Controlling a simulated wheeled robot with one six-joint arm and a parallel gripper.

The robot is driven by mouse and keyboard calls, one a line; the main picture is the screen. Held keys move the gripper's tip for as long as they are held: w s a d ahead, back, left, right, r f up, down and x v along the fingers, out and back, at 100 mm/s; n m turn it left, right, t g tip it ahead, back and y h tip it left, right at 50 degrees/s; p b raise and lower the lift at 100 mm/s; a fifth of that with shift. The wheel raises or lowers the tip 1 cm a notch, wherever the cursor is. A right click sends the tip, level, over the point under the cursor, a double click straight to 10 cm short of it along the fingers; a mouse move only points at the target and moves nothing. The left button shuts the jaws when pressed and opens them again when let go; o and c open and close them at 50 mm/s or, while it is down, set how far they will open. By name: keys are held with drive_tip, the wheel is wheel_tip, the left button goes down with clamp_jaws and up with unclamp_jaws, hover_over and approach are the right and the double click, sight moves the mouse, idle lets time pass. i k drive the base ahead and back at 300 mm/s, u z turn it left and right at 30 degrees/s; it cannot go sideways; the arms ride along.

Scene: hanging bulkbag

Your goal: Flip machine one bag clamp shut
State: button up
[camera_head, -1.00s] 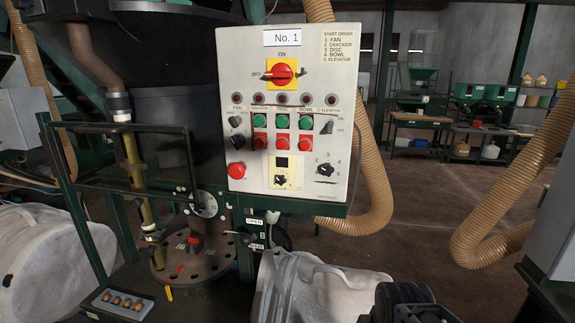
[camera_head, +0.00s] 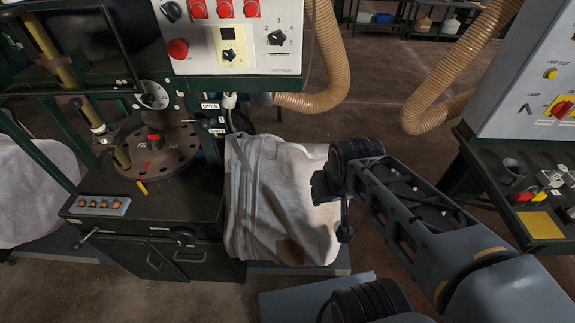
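Machine one's bulk bag (camera_head: 275,215), off-white and creased with a brown stain low down, hangs just right of the machine bench in the head view. Above its upper left are a small OPEN label (camera_head: 210,106) and a SHUT label (camera_head: 217,131) by a thin dark lever (camera_head: 199,122). The lever is near the OPEN label, but its exact setting is too small to tell. My gripper (camera_head: 330,200) is in front of the bag's right side, well right of and below the lever. Its fingers are dark and overlap, so its opening is unclear.
A control panel (camera_head: 262,62) with red buttons overhangs the bag. A round plate with holes (camera_head: 157,160) and a green cabinet (camera_head: 150,262) stand left. A ribbed tan hose (camera_head: 325,75) hangs behind. Another bench (camera_head: 475,190) is at right. Floor between is open.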

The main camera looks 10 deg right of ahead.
sight(204, 125)
drive_tip(key=k, duration=1.35)
drive_tip(key=u, duration=0.2)
drive_tip(key=i, duration=0.25)
drive_tip(key=u, duration=0.9)
drive_tip(key=i, duration=1.35)
drive_tip(key=z, duration=0.5)
